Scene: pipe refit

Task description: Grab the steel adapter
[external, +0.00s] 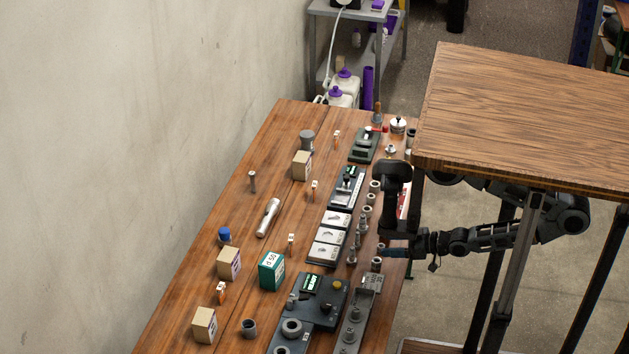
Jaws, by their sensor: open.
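Several small grey steel fittings stand in a row along the right side of the workbench, among them one beside my gripper (383,252), a short ring-like piece (376,264). I cannot tell which fitting is the steel adapter at this size. My gripper reaches in from the right at the bench's right edge, low beside this row. It is open, and I see nothing clearly held between its fingers. Whether it touches a fitting is too small to tell.
A raised wooden tabletop (530,120) overhangs my arm at right. Dark fixtures (306,310), white-topped trays (329,236), a green box (271,270) and cardboard boxes (229,263) crowd the workbench (190,285). Bare wood shows toward the wall.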

